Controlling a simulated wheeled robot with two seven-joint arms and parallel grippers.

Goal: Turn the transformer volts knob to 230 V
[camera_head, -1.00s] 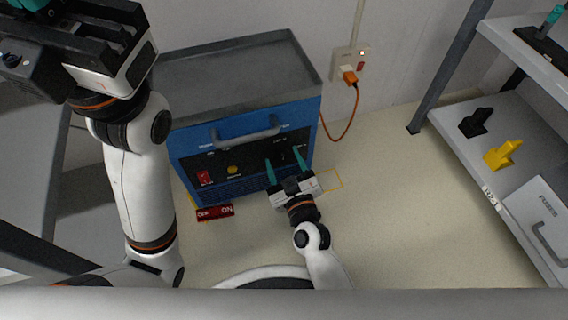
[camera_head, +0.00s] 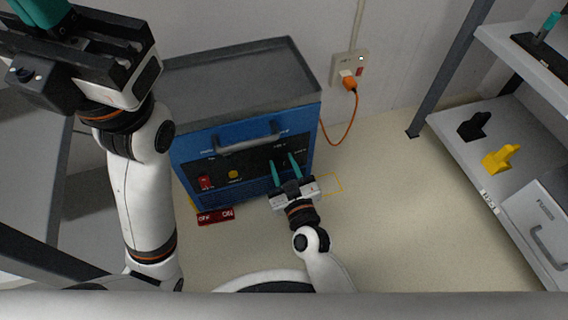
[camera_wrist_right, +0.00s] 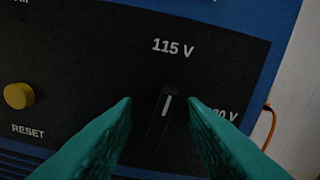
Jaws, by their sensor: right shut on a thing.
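The transformer is a blue cart-like unit (camera_head: 240,130) with a black front panel. Its volts knob (camera_wrist_right: 158,130) is black with a white pointer line that points up and slightly right, towards the "115 V" label (camera_wrist_right: 173,46). The 230 V label (camera_wrist_right: 226,115) is at the right, its first digit hidden by a finger. My right gripper (camera_head: 284,170) is at the right part of the panel, and its teal fingers are shut on the knob, one on each side. My left gripper (camera_head: 40,12) is raised at the top left, partly cut off; its opening is unclear.
A yellow RESET button (camera_wrist_right: 19,96) and a red switch (camera_head: 206,182) are left of the knob. A handle (camera_head: 248,143) juts out above the panel. A red sign (camera_head: 215,216) lies at the unit's foot. An orange cable (camera_head: 352,118) hangs from a wall socket. Shelves stand at the right.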

